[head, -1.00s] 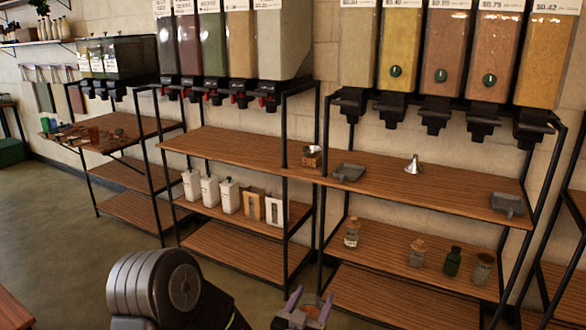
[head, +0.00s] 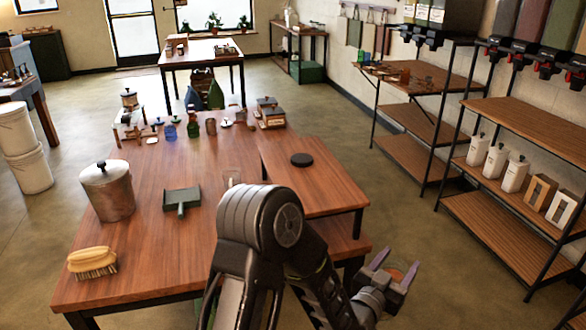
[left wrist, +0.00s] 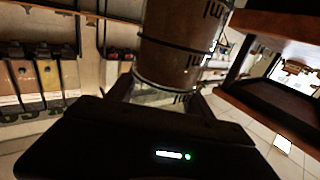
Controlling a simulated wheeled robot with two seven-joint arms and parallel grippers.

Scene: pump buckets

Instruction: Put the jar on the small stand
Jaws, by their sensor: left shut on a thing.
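My left gripper (head: 395,266) is shut on a jar and holds it in the air, right of the wooden table and above the floor. In the left wrist view the jar (left wrist: 178,48) is clear glass with brown contents and black markings, between the fingers. In the head view only its round reddish-brown top shows between the fingers. A low wooden stand (head: 318,195) with dark legs rises at the table's right side, left of and beyond the gripper. A black disc (head: 302,160) lies on it. My right gripper is not in view.
The wooden table (head: 150,265) carries a metal canister (head: 108,192), a green dustpan (head: 182,200), a brush (head: 92,263) and a clear glass (head: 232,178). Several small jars stand at its far end. Shelves (head: 500,115) line the right; open floor lies between.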

